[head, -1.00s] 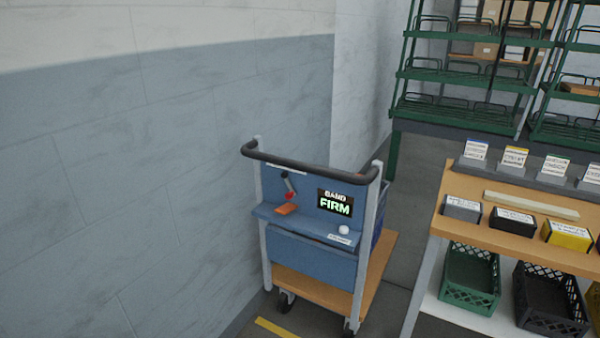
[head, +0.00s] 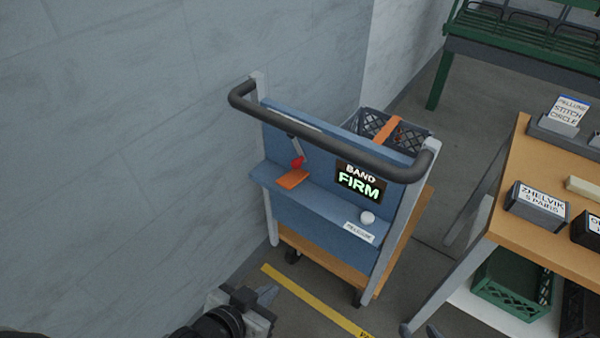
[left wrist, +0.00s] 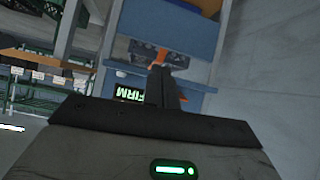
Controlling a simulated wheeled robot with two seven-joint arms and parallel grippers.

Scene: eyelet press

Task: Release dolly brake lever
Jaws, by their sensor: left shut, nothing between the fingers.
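The dolly (head: 330,235) stands by the wall with a blue panel, a black push bar and a wooden deck. A small lever with a red part (head: 297,163) is on the panel, above an orange piece (head: 292,179) on the blue ledge. My left gripper (head: 266,295) is low in front of the dolly, apart from it, shut and empty. In the left wrist view its fingers (left wrist: 158,88) overlap the dolly panel, which appears upside down. The right gripper is not in view.
A sign (head: 360,182) reads BAND FIRM; a white knob (head: 367,217) is below it. A dark crate (head: 410,138) sits behind the panel. A wooden table (head: 545,235) with labelled boxes stands at right. A yellow floor line (head: 315,300) runs in front.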

